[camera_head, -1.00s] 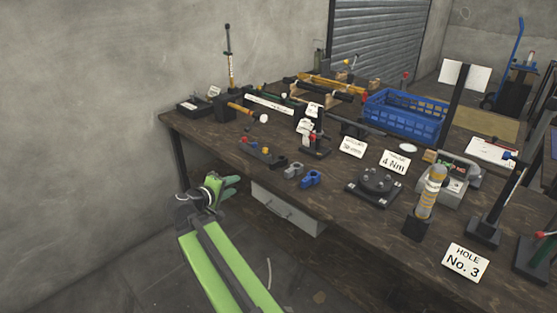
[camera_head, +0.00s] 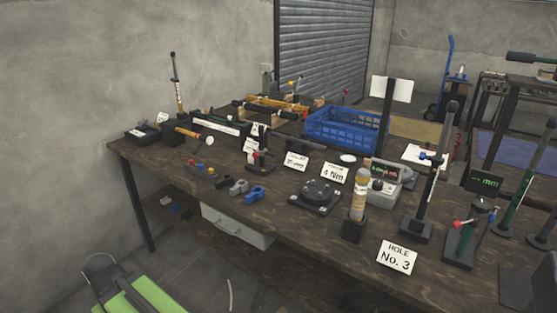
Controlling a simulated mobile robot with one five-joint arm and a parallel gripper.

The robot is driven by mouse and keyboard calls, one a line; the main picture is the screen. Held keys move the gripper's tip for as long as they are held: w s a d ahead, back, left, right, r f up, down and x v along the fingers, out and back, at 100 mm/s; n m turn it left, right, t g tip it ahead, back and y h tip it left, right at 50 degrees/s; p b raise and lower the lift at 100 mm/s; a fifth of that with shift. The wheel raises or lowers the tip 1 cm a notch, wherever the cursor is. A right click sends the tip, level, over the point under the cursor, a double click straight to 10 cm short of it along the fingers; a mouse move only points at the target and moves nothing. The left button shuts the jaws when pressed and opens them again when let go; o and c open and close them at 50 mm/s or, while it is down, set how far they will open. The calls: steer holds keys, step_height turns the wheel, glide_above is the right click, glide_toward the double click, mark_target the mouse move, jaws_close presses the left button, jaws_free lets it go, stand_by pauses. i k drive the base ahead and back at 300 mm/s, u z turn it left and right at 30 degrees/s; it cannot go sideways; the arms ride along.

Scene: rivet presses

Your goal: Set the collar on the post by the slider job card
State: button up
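A grey collar-like clamp (camera_head: 238,187) and a blue one (camera_head: 255,194) lie side by side on the bench; I cannot tell which is the task's collar. Tall black posts stand on the bench: one (camera_head: 437,170) carries a blue clamp at the right, and one (camera_head: 177,85) with an orange lower part stands at the back left. White cards include one reading "HOLE No. 3" (camera_head: 397,257), one reading "4 Nm" (camera_head: 334,173) and one ending in "mm" (camera_head: 296,161). No card is readable as the slider card.
The dark wooden bench (camera_head: 300,235) carries a blue crate (camera_head: 345,130), a round black fixture (camera_head: 315,195), an orange-handled tool in a block (camera_head: 358,200) and a grey meter box (camera_head: 385,185). Presses and stands crowd the right side. Floor left of the bench is mostly clear.

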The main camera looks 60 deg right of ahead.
mark_target(263, 153)
steer(key=k, duration=1.05)
steer(key=z, duration=0.4)
steer(key=i, duration=1.6)
steer(key=u, duration=0.4)
